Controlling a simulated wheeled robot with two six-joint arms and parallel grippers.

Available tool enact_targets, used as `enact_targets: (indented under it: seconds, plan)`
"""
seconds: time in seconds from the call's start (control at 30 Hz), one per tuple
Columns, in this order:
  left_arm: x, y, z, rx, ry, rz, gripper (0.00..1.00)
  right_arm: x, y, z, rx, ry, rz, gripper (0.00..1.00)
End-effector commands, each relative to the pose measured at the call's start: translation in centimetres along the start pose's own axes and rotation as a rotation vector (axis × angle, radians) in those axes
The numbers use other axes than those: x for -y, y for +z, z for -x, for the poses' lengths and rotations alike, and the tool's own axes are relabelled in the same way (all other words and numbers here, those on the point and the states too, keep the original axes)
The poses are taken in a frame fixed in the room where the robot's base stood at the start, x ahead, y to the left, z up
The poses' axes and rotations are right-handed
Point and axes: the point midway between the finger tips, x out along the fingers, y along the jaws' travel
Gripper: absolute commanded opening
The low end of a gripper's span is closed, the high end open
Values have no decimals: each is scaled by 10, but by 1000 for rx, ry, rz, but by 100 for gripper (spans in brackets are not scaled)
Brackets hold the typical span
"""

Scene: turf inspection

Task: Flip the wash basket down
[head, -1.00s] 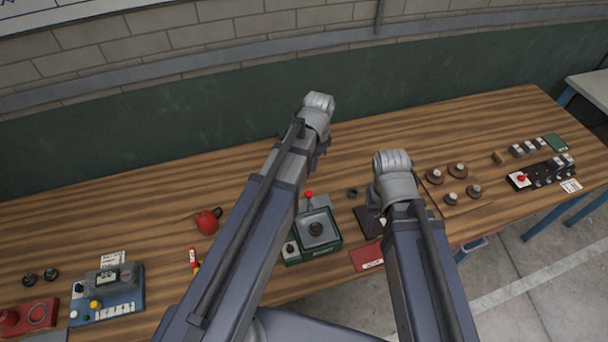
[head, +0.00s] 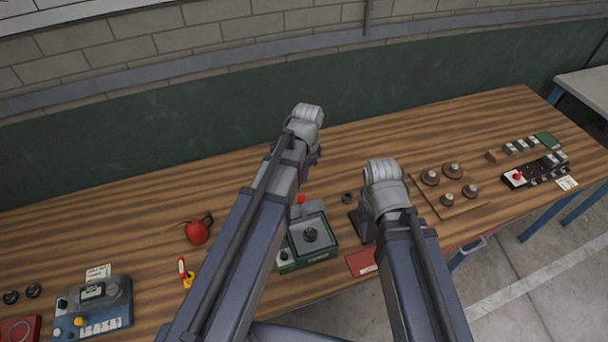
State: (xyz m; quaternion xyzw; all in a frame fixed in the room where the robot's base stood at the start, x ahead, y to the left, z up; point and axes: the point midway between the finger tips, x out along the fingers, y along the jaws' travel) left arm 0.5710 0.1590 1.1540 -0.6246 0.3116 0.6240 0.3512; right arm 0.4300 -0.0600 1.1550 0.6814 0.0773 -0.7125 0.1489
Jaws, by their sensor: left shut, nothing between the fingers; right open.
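A green device (head: 306,262) stands on the bench in the middle of the head view. It has a grey basin-like top with a dark round knob (head: 310,234) in it, a raised grey flap behind and a red knob (head: 301,199). I cannot tell which part is the wash basket. My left gripper (head: 316,156) is above the bench behind the device; its shut fingers are mostly hidden by the wrist. My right gripper (head: 368,212) is to the right of the device, over a dark plate, open; its fingers are largely hidden.
A red mug-like item (head: 197,232), a red-yellow tool (head: 186,272) and a blue instrument (head: 93,310) lie left. A red booklet (head: 361,262) lies near the front edge. A wooden board (head: 440,206) with round pieces and a black switch strip (head: 537,172) are right.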

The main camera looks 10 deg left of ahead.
Motion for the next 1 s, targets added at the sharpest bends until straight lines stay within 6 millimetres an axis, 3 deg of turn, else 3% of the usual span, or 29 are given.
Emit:
enact_targets:
  seconds: [0.03, 0.6, 1.0]
  plan:
    - [0, 0, -16, 0, 0, 0, 0, 1, -1, -15, -1, 0, -1, 50]
    - [0, 0, -91, 0, 0, 0, 0, 8, -6, -91, -2, 2, 5, 50]
    - [0, 0, -97, 0, 0, 0, 0, 9, -6, -97, -2, 2, 8, 50]
